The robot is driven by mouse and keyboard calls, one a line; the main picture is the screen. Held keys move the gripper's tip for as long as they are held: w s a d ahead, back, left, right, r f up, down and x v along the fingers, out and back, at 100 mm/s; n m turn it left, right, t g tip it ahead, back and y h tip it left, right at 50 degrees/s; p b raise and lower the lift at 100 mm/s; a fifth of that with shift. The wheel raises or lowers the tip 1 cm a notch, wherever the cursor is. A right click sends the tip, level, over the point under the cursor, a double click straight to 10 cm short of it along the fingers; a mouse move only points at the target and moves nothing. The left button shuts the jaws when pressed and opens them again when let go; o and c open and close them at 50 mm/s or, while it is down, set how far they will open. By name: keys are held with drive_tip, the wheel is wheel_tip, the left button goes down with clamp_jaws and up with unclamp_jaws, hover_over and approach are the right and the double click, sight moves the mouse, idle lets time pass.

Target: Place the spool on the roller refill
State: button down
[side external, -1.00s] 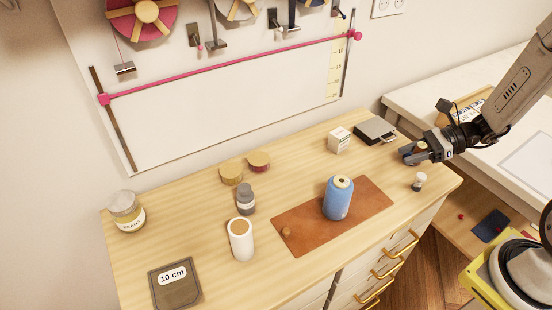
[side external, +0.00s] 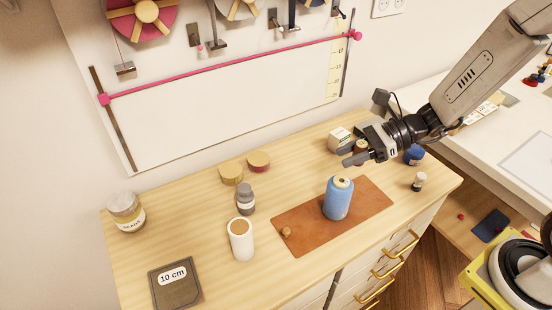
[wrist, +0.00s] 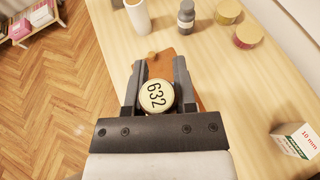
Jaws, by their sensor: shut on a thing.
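My gripper (side external: 356,156) is shut on the spool (wrist: 156,96), whose round cream end marked 632 faces the wrist camera between the two fingers. In the side view only a small brown part of it (side external: 361,146) shows. It is held in the air, behind and above the blue thread cone. A white cylinder with a tan top, which looks like the roller refill (side external: 241,241), stands upright at the front of the table, left of the leather mat. It also shows at the top of the wrist view (wrist: 138,16), apart from the spool.
A blue thread cone (side external: 338,199) stands on the leather mat (side external: 300,244). A small dark bottle (side external: 246,201) stands close behind the white cylinder, with two round tins (side external: 231,174) farther back. A white box (side external: 339,138) stands at the back. The table's left middle is clear.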

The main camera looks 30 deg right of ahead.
drive_tip(key=s+a+r, duration=0.2)
drive_tip(key=s+a, duration=0.2)
drive_tip(key=a, duration=0.4)
drive_tip(key=s+a+r+n+g, duration=0.1)
drive_tip(key=s+a+r, duration=0.2)
drive_tip(key=a, duration=0.6)
drive_tip(key=shift+s+a+r+y, duration=0.25)
drive_tip(key=shift+s+r+y, duration=0.1)
drive_tip(key=shift+s, duration=0.15)
hover_over(232, 230)
drive_tip(key=s, duration=0.1)
drive_tip(key=shift+g, duration=0.3)
drive_tip(key=f, duration=0.8)
drive_tip(key=shift+d+f, duration=0.2)
drive_tip(key=shift+d, duration=0.1)
drive_tip(key=shift+w+a+f, duration=0.25)
drive_tip(key=shift+w+f, duration=0.15)
drive_tip(key=shift+f, duration=0.1)
